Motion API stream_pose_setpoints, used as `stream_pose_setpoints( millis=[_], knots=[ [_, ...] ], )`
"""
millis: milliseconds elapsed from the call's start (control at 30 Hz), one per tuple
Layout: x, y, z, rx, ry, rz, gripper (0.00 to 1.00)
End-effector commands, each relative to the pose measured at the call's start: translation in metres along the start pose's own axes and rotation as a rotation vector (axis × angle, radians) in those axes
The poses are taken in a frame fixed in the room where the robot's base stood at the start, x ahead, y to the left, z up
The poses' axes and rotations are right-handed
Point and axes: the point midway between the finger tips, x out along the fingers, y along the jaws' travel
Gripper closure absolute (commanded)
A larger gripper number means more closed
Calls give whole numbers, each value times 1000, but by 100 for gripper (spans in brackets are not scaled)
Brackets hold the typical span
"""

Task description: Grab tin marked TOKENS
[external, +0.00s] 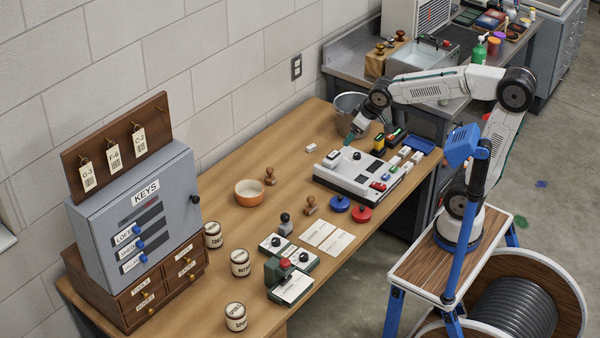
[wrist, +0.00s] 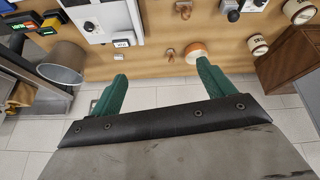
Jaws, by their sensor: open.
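Three small white tins with dark bands stand near the cabinet: one beside the drawers (external: 213,235), one to its right (external: 240,262) and one near the front edge (external: 235,317). Their labels are too small to read surely, so I cannot tell which says TOKENS. Two tins show at the right of the wrist view, one higher (wrist: 300,11) and one lower (wrist: 258,44). My gripper (external: 351,136) is above the far part of the table, well away from the tins. Its green fingers (wrist: 161,72) are spread with nothing between them.
A grey key cabinet (external: 135,225) stands on wooden drawers at the left. An orange bowl (external: 249,194), stamps (external: 310,205) and a white console (external: 355,175) lie between my gripper and the tins. A metal bucket (external: 349,108) is close to my gripper.

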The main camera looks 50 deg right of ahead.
Motion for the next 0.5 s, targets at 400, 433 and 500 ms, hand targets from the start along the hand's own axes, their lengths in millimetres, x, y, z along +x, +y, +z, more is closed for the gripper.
stream_pose_setpoints(
  millis=[400,433,500],
  knots=[
    [146,-137,-182,-203,391,-146,19],
    [157,-150,-191,-217,418,-163,19],
    [182,-184,-206,-246,481,-209,19]
  ],
)
